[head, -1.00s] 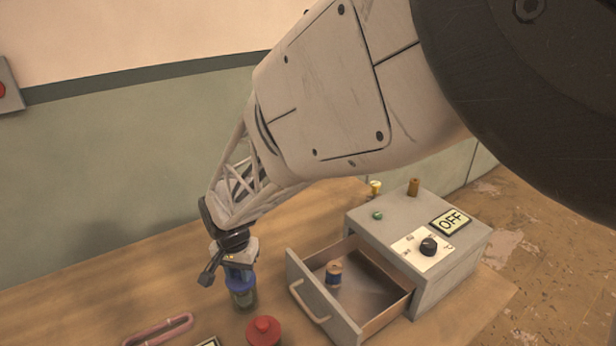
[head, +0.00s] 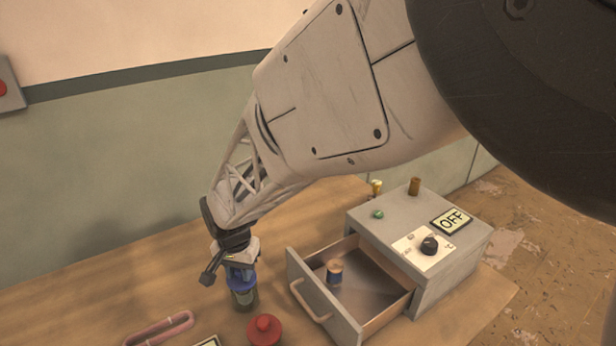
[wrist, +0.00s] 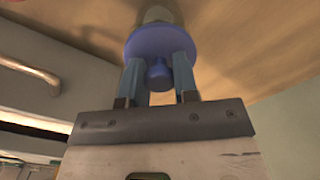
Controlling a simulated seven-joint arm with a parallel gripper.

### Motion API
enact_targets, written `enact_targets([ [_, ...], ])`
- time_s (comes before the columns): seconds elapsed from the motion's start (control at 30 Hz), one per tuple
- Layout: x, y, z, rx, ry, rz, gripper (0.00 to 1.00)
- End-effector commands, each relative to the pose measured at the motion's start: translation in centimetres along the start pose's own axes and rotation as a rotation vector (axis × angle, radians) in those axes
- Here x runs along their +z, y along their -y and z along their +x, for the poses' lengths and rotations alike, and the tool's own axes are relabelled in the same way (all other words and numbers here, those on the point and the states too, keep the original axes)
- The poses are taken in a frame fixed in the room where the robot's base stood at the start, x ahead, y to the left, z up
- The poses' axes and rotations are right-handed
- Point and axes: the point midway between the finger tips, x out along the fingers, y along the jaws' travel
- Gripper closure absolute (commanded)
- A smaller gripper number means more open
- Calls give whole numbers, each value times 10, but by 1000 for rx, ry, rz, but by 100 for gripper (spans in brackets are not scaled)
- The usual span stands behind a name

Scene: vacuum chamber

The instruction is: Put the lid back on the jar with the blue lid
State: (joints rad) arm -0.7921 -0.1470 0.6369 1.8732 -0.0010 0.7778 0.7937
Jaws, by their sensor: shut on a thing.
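My gripper (head: 240,271) points down at the left of the drawer unit. In the wrist view its two blue-grey fingers (wrist: 158,72) are shut on the knob of the blue lid. The blue lid (wrist: 160,44) is a round disc, and in the head view it (head: 241,284) shows under the fingers. The glass jar (head: 245,301) stands upright on the table directly below the lid. A small greenish part of the jar (wrist: 157,14) shows beyond the lid in the wrist view. I cannot tell whether the lid is seated on the rim or just above it.
A red-lidded jar (head: 265,330) stands close by at the front right. A pink loop handle (head: 160,329) lies to the left. The open drawer (head: 325,303) holds a spool (head: 334,272). The grey unit (head: 440,280) carries an OFF sign and a knob.

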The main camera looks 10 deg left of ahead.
Motion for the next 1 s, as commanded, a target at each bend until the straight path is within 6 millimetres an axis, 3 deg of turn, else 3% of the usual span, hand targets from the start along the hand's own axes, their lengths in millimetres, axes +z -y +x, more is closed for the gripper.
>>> enact_targets([
  [0.8, 0, 0, 0, 0, 0, 0, 94],
  [0.83, 0, 0, 0, 0, 0, 0, 69],
  [1.0, 0, 0, 0, 0, 0, 0, 43],
])
